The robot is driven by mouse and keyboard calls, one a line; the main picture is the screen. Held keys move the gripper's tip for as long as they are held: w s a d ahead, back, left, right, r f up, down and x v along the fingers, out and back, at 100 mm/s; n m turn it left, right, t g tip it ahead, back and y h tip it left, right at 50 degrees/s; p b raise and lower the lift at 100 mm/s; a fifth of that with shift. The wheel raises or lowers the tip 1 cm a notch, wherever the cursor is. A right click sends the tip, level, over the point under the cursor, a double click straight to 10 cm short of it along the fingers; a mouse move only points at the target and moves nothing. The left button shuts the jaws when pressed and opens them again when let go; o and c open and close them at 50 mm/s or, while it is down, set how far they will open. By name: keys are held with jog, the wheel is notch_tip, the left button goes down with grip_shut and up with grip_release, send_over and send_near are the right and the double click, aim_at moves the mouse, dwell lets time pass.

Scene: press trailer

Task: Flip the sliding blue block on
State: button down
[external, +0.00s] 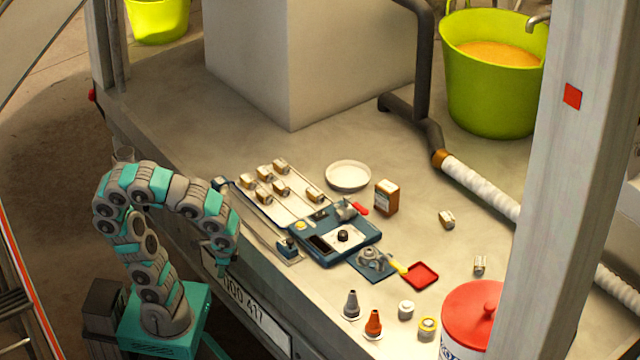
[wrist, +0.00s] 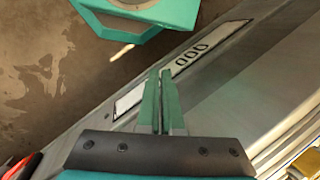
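A small blue block (external: 287,246) sits at the near end of a thin metal rail along the front edge of the trailer deck. A second small blue piece (external: 220,184) is at the rail's far end; I cannot tell which setting counts as on. My gripper (external: 222,268) hangs in front of the trailer's side, left of the near block and apart from it. In the wrist view my gripper (wrist: 159,75) points down past the number plate, its two green fingers together with nothing seen between them. The blue block is not clearly visible in the wrist view.
Behind the rail are a tray (external: 292,205) with several small blocks and a blue device (external: 340,240) with a black knob. A white plate (external: 348,176), brown box (external: 386,197), red dish (external: 423,274) and cones (external: 352,304) stand nearby. The number plate (external: 243,300) is below the deck edge.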

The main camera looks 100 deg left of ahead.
aim_at(287, 244)
jog(key=w+r+y+b, duration=0.1)
jog(key=w+r+y, duration=0.1)
jog(key=w+r, duration=0.1)
jog(key=w+d+r+n+y+b, duration=0.1)
jog(key=w+r+y, duration=0.2)
jog(key=w, duration=0.2)
jog(key=w+d+r+t+y+b, duration=0.1)
jog(key=w+r+y, duration=0.2)
jog(key=w, duration=0.2)
jog(key=shift+d+r, duration=0.15)
jog(key=shift+r, duration=0.2)
jog(key=w+d+r+m+t+y+b, duration=0.1)
jog(key=w+d+r+t+y, duration=0.1)
jog(key=w+d, duration=0.2)
jog(key=w+d+r+m+t+y+b, duration=0.1)
jog(key=w+d+r+m+t+y, duration=0.1)
jog(key=d, duration=0.7)
jog(key=w+r+y, duration=0.1)
jog(key=w, duration=0.1)
jog(key=shift+w+r+y, duration=0.2)
jog(key=shift+w+y, duration=0.1)
jog(key=shift+w, duration=0.1)
